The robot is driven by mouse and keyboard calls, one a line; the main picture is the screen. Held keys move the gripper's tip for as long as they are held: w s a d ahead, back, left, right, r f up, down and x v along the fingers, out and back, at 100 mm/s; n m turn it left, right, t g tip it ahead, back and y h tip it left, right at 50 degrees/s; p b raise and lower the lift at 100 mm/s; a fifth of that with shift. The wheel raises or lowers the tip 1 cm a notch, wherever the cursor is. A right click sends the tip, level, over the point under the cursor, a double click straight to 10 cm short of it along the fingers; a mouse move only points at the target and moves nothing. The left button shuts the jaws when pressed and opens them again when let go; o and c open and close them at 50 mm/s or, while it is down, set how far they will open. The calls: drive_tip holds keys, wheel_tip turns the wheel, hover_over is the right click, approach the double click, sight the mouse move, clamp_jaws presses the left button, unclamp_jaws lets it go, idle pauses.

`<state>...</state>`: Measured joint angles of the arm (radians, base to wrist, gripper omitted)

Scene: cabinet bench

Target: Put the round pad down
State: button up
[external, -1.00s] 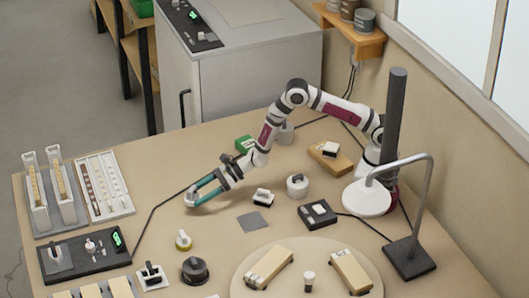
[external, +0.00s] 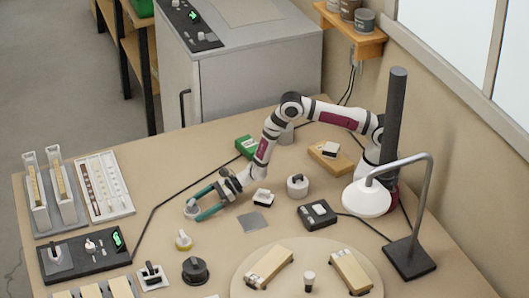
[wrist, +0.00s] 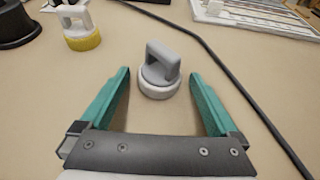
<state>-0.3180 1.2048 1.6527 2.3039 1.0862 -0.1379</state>
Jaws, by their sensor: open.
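The round pad (wrist: 160,80) has a white round base and a grey loop handle. In the wrist view it stands upright on the table, just ahead of my fingertips and in line with the gap between them. In the external view the pad (external: 189,210) shows at the left end of my gripper (external: 199,205), partly hidden by the teal fingers. Neither finger visibly touches the pad.
A yellow-based handled piece (external: 183,241) and a dark round knob (external: 195,270) stand nearby. A black cable (wrist: 225,65) runs past the pad on the table.

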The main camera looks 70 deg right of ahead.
drive_tip(key=shift+d+r, duration=0.1)
drive_tip(key=shift+r, duration=0.05)
drive_tip(key=v, duration=1.2)
drive_tip(key=s+a+r+n+g+y, duration=0.2)
drive_tip(key=s+r+n+g, duration=0.2)
drive_tip(key=s+r+n, duration=0.4)
drive_tip(key=s+a+r+n+g+y, duration=0.2)
drive_tip(key=s+r+n+g, duration=0.2)
drive_tip(key=s+r, duration=0.45)
drive_tip(key=s+d+r+n+g+h, duration=0.25)
drive_tip(key=s+d+n+h, duration=0.25)
drive_tip(key=s+d+n, duration=0.4)
drive_tip(key=s+d+f+h, duration=0.1)
drive_tip(key=s+d+h, duration=0.5)
drive_tip(key=d, duration=0.4)
drive_tip(key=shift+s+d+f+t+h, duration=0.2)
drive_tip(key=shift+d+f+t+h, duration=0.15)
drive_tip(key=shift+t, duration=0.1)
